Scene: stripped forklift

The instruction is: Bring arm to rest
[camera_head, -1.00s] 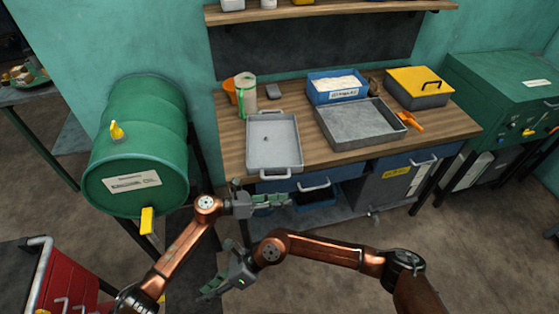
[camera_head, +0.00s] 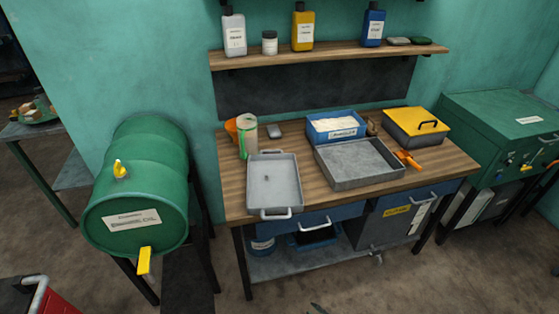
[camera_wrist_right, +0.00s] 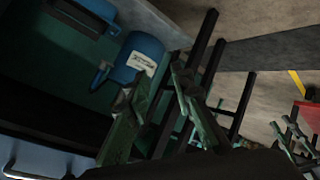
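My right gripper (camera_wrist_right: 160,82) shows at the bottom middle of the right wrist view. Its two green-grey fingers stand apart with nothing between them. A similar pair of finger-like parts at the right edge of that view looks like my left gripper (camera_wrist_right: 294,138); it is too small and dark to tell its opening. In the head view neither gripper shows; only a small dark tip lies at the bottom edge. The workbench (camera_head: 235,190) stands ahead, with a grey tray (camera_head: 286,168) and a larger dark grey tray (camera_head: 355,160) on it.
A blue container (camera_wrist_right: 140,60) under the bench lies beyond the right gripper's fingers. A green cabinet (camera_head: 490,110) stands at the right. The floor in front is clear. A red cart (camera_head: 50,303) is at the lower left.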

